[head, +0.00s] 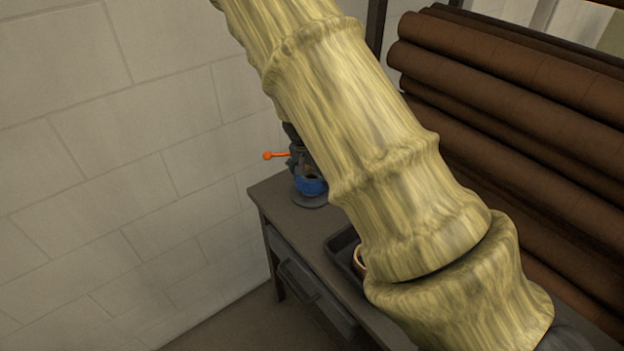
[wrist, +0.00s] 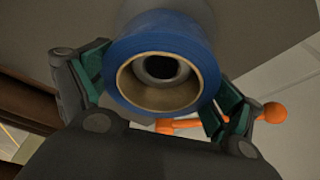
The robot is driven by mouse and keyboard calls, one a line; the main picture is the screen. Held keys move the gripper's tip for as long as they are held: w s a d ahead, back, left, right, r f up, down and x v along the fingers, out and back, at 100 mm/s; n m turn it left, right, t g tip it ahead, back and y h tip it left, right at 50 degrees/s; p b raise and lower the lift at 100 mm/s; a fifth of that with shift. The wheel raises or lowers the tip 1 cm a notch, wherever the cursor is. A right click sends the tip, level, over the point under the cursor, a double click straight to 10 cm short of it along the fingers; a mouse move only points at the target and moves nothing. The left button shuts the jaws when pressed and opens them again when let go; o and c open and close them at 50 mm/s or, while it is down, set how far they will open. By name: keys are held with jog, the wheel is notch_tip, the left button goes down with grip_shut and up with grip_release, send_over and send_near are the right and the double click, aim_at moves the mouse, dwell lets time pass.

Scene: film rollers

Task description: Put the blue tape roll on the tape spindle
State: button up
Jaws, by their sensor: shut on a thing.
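The blue tape roll (wrist: 205,55) has a brown cardboard core and is held between the two fingers of my gripper (wrist: 160,88). Inside the core, a grey round end with a dark hole, apparently the tape spindle (wrist: 147,66), shows in the wrist view. The roll appears to be around it, but how far down I cannot tell. In the head view the blue roll (head: 311,185) is just above a round grey base (head: 310,200) on the bench. My gripper (head: 303,165) is above the roll there, partly hidden by my arm.
An orange lever with a ball end (head: 268,155) sticks out left, close to my gripper's finger in the wrist view. A dark tray (head: 341,246) with a tan ring (head: 358,258) lies on the bench (head: 272,205). Brown rollers (head: 500,85) stand right; a block wall is left.

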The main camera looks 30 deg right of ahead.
jog(key=shift+f, duration=1.6)
jog(key=shift+f, duration=0.15)
jog(key=o, duration=0.9)
jog(key=b+v, duration=0.1)
jog(key=v, duration=1.1)
jog(key=shift+b, duration=0.3)
